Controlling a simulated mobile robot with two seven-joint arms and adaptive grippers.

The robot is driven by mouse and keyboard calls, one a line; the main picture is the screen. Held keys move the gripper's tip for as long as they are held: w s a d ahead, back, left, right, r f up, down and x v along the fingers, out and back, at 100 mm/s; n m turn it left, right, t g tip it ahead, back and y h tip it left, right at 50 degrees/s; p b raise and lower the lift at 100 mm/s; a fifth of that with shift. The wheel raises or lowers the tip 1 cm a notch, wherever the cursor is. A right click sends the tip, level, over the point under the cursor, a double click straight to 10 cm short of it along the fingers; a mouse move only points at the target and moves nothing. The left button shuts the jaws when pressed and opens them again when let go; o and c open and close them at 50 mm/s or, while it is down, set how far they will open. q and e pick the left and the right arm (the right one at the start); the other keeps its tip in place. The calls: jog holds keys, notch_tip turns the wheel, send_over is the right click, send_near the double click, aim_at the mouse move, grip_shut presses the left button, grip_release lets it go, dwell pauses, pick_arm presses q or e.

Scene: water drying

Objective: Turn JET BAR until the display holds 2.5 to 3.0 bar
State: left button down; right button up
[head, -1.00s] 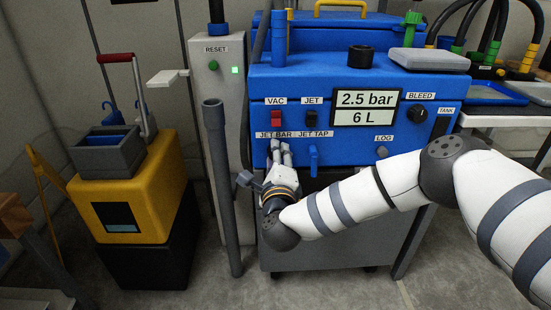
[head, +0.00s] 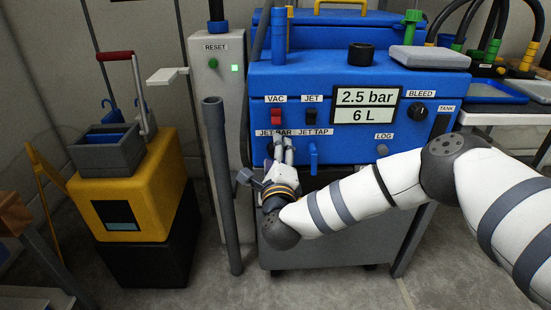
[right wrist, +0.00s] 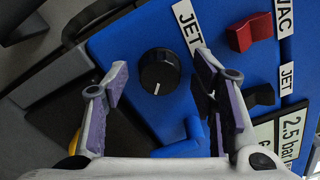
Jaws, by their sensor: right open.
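The JET BAR knob (right wrist: 159,72) is black and round with a white mark on its face. In the right wrist view it lies between my spread fingers, with gaps on both sides. My right gripper (head: 282,149) is open and empty at the blue panel, just under the JET BAR label (head: 273,133). It also shows in the right wrist view (right wrist: 163,75). In the head view the fingers partly cover the knob. The display (head: 366,106) reads 2.5 bar and 6 L. My left gripper is not in view.
The blue JET TAP lever (head: 313,157) hangs just right of my right gripper. Above are the red VAC switch (head: 276,116) and black JET switch (head: 311,115). A grey upright pipe (head: 217,180) stands to the left. The BLEED knob (head: 418,111) is further right.

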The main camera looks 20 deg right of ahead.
jog(key=v, duration=1.1)
jog(key=shift+s, duration=0.4)
jog(key=shift+a+r, duration=0.1)
